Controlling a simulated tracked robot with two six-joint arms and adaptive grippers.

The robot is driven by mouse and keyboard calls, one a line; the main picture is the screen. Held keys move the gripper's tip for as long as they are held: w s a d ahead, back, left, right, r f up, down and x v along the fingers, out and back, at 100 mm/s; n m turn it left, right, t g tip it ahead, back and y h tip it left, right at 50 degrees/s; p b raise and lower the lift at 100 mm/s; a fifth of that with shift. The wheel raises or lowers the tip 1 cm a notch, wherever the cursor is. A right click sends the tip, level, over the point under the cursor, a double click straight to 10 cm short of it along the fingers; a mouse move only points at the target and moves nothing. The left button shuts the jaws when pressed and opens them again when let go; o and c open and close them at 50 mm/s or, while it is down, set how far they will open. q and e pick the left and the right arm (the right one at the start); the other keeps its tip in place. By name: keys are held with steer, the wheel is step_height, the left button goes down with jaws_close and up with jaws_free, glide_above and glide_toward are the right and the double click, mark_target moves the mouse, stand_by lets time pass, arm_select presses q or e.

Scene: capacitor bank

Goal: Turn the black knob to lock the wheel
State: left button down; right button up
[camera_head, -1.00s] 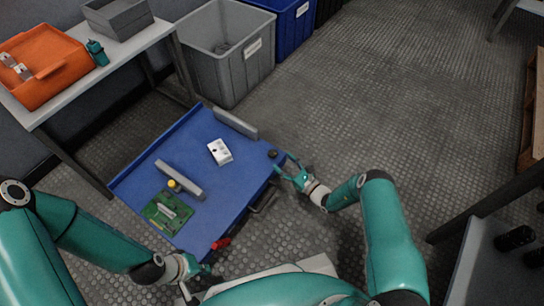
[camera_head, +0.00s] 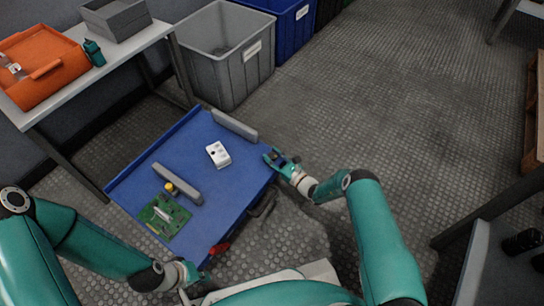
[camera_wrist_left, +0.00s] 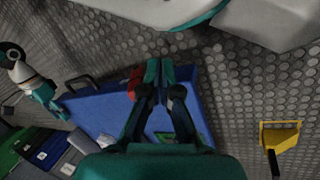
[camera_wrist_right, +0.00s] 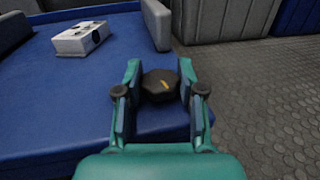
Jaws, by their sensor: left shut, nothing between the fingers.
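In the head view my right gripper (camera_head: 272,157) is at the cart's right corner and mostly hides the knob. My left gripper (camera_head: 205,277) is shut and empty near the cart's front corner; it also shows in the left wrist view (camera_wrist_left: 160,72). The wheel is not clearly visible.
A white box (camera_head: 218,154), a green circuit board (camera_head: 164,217), a yellow knob (camera_head: 170,187) and grey bars (camera_head: 178,184) are on the cart. A red part (camera_head: 219,248) is at its front corner. Grey bin (camera_head: 225,55) stands behind.

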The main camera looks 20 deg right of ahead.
steer(key=c, duration=0.4)
steer(key=shift+o, duration=0.2)
steer(key=shift+a+r+m+t+h+p, duration=0.15)
steer(key=shift+m+t+h+p, duration=0.25)
steer(key=shift+m+h+p, duration=0.6)
steer(key=shift+h+p, duration=0.1)
steer(key=shift+h, duration=0.2)
steer(key=shift+m+t+h, duration=0.3)
steer(key=shift+m+h, duration=0.2)
steer(key=shift+h, duration=0.4)
steer(key=shift+f, duration=0.2)
steer(key=o, duration=1.2)
steer(key=shift+c, duration=0.2)
steer(key=shift+s, duration=0.1)
